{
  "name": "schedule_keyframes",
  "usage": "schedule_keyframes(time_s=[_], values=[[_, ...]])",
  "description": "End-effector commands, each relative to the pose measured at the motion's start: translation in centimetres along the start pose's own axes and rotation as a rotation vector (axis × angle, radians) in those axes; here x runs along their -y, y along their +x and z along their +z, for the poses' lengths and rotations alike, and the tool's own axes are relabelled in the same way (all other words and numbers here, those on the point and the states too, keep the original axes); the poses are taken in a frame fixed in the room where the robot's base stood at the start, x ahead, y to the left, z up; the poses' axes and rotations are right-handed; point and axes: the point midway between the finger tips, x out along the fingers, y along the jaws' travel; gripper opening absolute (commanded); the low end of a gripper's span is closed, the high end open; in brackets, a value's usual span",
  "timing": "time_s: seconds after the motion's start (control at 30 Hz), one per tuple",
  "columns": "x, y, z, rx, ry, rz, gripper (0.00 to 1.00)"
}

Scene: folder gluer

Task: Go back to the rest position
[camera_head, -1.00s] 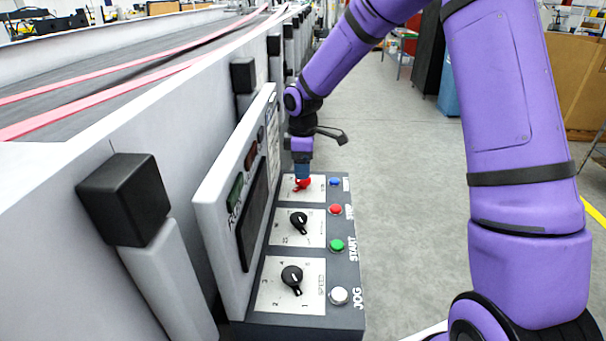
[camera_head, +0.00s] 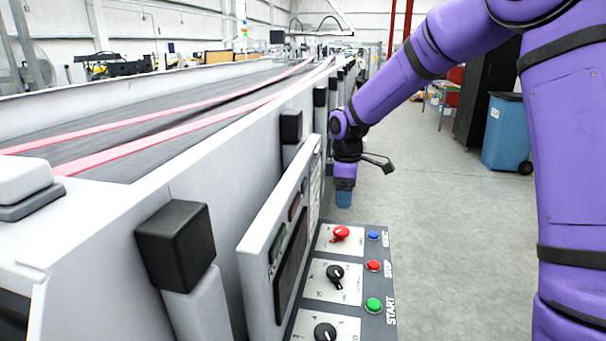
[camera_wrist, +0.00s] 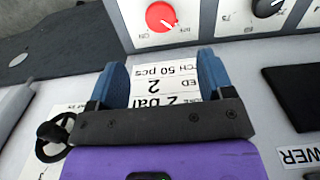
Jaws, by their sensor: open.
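My gripper (camera_head: 343,199) hangs from my purple arm above the far end of the control panel (camera_head: 381,333), clear of it. In the wrist view my gripper (camera_wrist: 163,78) shows two blue fingers spread apart with nothing between them. The red rotary knob (camera_head: 341,233) sits on its white plate just below and in front of the gripper. The knob also shows in the wrist view (camera_wrist: 160,17), beyond the fingertips and apart from them. A printed white label (camera_wrist: 158,72) shows behind the gap between the fingers.
The panel carries black knobs (camera_head: 335,271), a blue button (camera_head: 374,236), a red button (camera_head: 373,266) and a green START button (camera_head: 374,305). The grey upright display housing (camera_head: 262,262) and the conveyor machine stand at left. Open floor (camera_head: 450,215) lies at right, with a blue bin (camera_head: 507,135) behind.

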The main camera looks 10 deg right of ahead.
Motion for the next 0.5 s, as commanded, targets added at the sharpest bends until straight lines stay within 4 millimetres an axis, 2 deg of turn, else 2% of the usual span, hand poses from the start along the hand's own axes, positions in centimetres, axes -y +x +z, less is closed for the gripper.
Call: schedule_keyframes(time_s=[0.17,0.5], values=[[1.1,-2.0,0.9,0.009,0.051,0.03,0.74],[6.8,-9.1,5.1,0.01,0.299,0.141,0.74]])
